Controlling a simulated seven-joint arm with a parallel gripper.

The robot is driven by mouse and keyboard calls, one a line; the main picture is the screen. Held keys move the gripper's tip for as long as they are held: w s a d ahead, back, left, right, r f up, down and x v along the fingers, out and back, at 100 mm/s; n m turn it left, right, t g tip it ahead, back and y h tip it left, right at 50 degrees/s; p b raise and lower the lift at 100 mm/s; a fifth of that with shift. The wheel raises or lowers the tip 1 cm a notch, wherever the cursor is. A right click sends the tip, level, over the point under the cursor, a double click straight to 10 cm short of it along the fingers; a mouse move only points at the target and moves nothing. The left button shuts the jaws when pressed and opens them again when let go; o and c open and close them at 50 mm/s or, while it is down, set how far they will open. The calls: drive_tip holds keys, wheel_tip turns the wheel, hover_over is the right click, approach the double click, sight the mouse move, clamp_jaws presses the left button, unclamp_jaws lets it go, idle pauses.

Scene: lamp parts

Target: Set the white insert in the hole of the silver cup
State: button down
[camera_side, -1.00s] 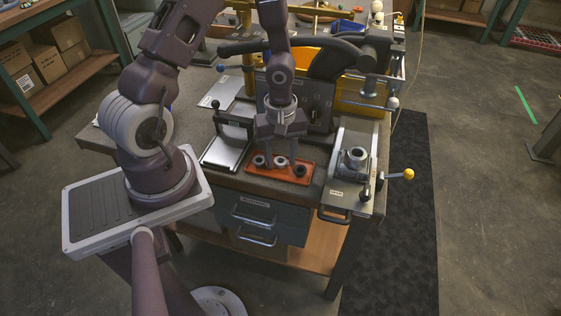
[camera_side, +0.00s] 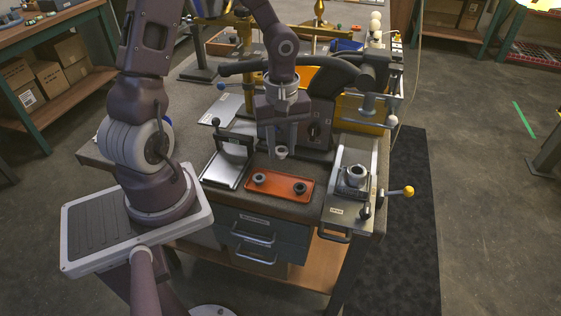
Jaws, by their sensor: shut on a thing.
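The small white insert (camera_side: 282,154) is between the fingertips of my gripper (camera_side: 281,148), which is shut on it. My gripper points down and holds the insert above the back edge of the orange tray. The silver cup (camera_side: 355,175) stands upright in the metal fixture on the right side of the bench, with its dark hole facing up. My gripper is to the left of the cup and apart from it.
The orange tray (camera_side: 279,192) carries two dark ring-like parts, one left (camera_side: 260,178) and one right (camera_side: 299,187). A yellow-knobbed lever (camera_side: 407,191) sticks out right of the fixture. A dark machine with a curved arm (camera_side: 335,72) stands behind my gripper.

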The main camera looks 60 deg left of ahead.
drive_tip(key=w+d+r, duration=0.6)
drive_tip(key=w+d, duration=0.7)
drive_tip(key=shift+s+a+f, duration=0.1)
drive_tip(key=shift+a+f, duration=0.05)
drive_tip(key=shift+f, duration=0.95)
drive_tip(key=shift+s+a+f, duration=0.1)
drive_tip(key=shift+f, duration=1)
drive_tip(key=shift+f, duration=0.75)
drive_tip(key=c, duration=1)
unclamp_jaws()
